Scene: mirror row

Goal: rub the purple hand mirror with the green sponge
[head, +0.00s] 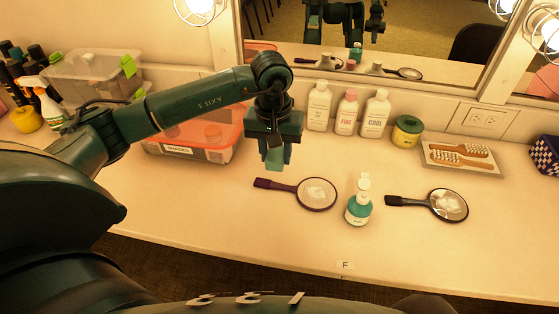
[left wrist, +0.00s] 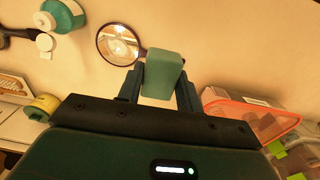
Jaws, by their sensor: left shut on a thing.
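The purple hand mirror (head: 316,194) lies flat on the counter, its handle pointing left; its glass has a whitish smear. It also shows in the left wrist view (left wrist: 119,43), beyond the fingers. My left gripper (head: 273,150) is shut on the green sponge (head: 274,158), which hangs below the fingers, above the counter behind the purple mirror's handle. The sponge shows between both fingers in the left wrist view (left wrist: 163,74), apart from the mirror. My right gripper is not in view.
White bottles (head: 318,107), a yellow-green jar (head: 407,131) and a brush tray (head: 461,158) line the back. An orange-rimmed bin (head: 194,150) stands left of the gripper.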

